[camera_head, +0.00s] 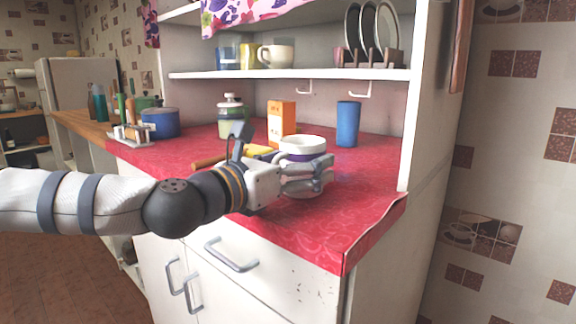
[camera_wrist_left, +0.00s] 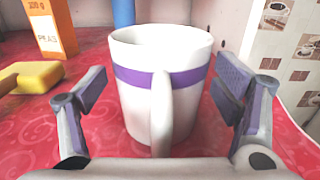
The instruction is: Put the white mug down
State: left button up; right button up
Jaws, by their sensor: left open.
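The white mug (camera_head: 303,146) with a purple band appears to stand upright on the red oilcloth counter (camera_head: 368,208), near its front right part. My left gripper (camera_head: 318,175) is open, with its fingers on either side of the mug. In the left wrist view the mug (camera_wrist_left: 140,85) is between the two spread fingers, with visible gaps at both sides, and its handle faces the wrist. The underside of the mug is hidden. My right gripper is not in view.
An orange carton (camera_head: 281,122) and a blue cup (camera_head: 347,124) stand behind the mug. A shelf (camera_head: 290,73) with cups and plates hangs above. The counter's front right corner is clear.

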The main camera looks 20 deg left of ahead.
pick_arm(q)
jog(key=p+v, duration=0.1)
jog(key=v, duration=1.1)
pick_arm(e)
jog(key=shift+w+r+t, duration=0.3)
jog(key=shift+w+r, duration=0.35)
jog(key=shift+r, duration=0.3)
pick_arm(q)
jog(key=shift+r, duration=0.15)
